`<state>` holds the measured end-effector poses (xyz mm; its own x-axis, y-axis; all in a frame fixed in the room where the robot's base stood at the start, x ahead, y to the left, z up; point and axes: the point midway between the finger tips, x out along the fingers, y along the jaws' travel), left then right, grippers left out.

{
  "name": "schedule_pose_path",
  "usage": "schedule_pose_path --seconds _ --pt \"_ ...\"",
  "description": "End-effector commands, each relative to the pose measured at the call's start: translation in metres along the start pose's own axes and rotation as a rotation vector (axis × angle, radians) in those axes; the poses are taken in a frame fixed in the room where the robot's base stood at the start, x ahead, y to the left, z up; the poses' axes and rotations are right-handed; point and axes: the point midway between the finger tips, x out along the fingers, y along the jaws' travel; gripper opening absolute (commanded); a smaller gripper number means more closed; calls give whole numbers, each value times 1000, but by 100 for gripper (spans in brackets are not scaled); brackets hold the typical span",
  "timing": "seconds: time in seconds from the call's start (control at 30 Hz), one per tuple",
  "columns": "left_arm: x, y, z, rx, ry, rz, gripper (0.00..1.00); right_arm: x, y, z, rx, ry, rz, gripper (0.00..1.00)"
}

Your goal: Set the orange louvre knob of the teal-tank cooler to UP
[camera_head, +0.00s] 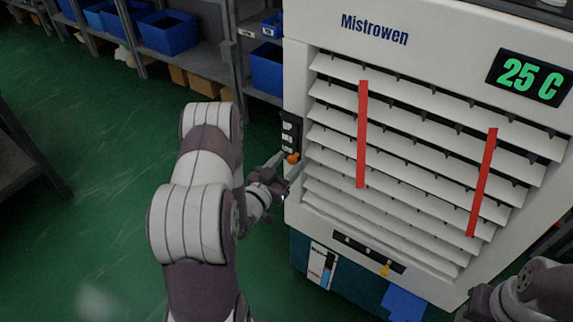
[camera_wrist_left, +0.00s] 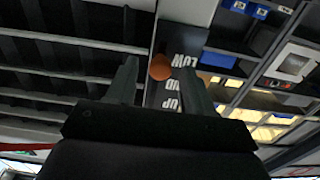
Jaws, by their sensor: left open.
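The cooler (camera_head: 325,40) is white with slanted louvres and a teal tank (camera_head: 350,285) at its base. In the left wrist view the orange knob (camera_wrist_left: 160,67) stands beside the word LOW, with MID and UP further along the plate (camera_wrist_left: 172,95). My left gripper (camera_head: 283,168) is open, with its fingertips on either side of the knob; whether they touch it I cannot tell. My right arm shows at the lower right; its fingers are not clear.
Two red strips (camera_head: 362,135) hang over the louvres. A yellow knob (camera_head: 385,269) sits on a lower dark panel. A green display (camera_head: 528,77) reads 25 C. Shelves with blue bins (camera_head: 168,32) stand behind on the left. Green floor (camera_head: 90,190) is open at left.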

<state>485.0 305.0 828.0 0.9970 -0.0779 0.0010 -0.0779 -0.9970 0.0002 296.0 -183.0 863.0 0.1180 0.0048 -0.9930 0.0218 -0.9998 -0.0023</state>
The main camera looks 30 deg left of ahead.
Motion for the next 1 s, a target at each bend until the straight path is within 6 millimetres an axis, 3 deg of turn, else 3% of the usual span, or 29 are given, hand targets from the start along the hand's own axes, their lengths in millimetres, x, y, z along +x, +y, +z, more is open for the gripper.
schedule_pose_path --seconds 0.03,0.17,0.37,0.6,0.7,1.0 --pt "0 0 0 0 0 0 42 0 0 0 0 0 0 43" --pt "0 0 0 0 0 0 0 0 0 0 0 0 0 43" --pt "0 0 -8 1 0 0 0 -6 0 -1 0 0 0 43" --pt "0 0 -66 2 1 0 0 -50 0 -6 0 0 0 43" --pt "0 0 -80 2 2 0 0 -60 0 -7 0 0 0 43" --pt "0 0 -86 2 5 0 0 -61 0 -7 0 0 0 43"
